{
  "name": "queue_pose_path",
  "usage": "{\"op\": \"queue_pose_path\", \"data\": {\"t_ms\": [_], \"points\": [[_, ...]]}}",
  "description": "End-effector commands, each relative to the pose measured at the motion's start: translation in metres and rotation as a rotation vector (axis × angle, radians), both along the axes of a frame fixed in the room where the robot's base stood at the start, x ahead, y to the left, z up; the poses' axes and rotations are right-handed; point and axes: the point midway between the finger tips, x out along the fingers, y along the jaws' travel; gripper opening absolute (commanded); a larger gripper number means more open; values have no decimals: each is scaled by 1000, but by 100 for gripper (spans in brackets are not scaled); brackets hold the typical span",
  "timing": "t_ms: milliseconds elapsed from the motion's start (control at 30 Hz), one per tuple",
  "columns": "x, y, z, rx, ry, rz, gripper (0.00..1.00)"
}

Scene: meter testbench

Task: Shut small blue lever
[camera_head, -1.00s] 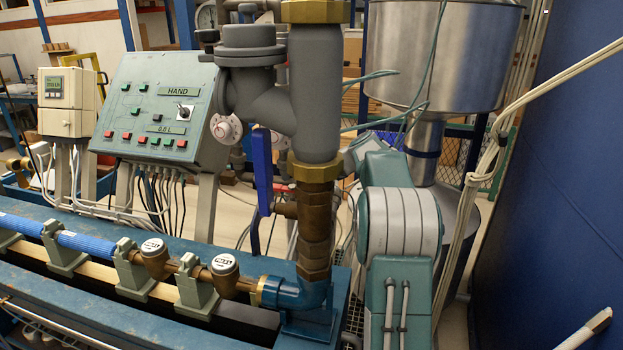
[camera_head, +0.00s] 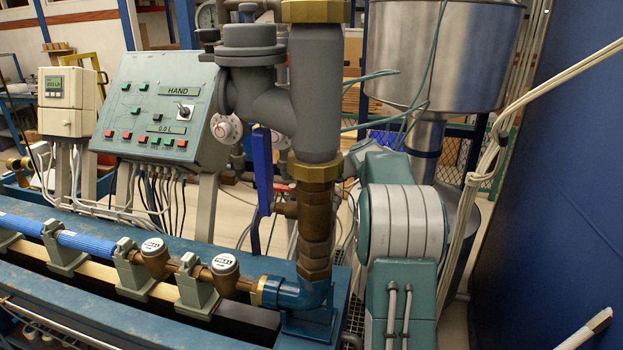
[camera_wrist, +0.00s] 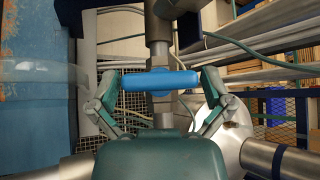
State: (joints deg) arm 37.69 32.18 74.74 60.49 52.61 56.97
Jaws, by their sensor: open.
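In the wrist view a small blue lever (camera_wrist: 158,81) lies crosswise in front of a grey vertical pipe. My gripper (camera_wrist: 160,76) is open, with one finger at each end of this lever. The left fingertip is close to its left end and the right fingertip close to its right end; I cannot tell whether either touches. In the head view my gripper is hidden behind the pipework and my arm. A longer blue lever (camera_head: 262,170) hangs upright beside the brass pipe there; I cannot tell whether it is the same one.
A thick grey pipe (camera_head: 315,100) with brass fittings stands left of my arm. A blue bench (camera_head: 130,325) carries meters in a row. A control panel (camera_head: 155,110) stands behind it. A metal tank (camera_head: 440,50) and hanging cables (camera_head: 475,190) are on the right.

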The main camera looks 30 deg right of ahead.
Motion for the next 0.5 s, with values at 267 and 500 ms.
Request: {"op": "queue_pose_path", "data": {"t_ms": [267, 500], "points": [[-27, -10, 20, -1, -2, -3, 100], [-67, -24, 46, -1, -1, -4, 100]]}}
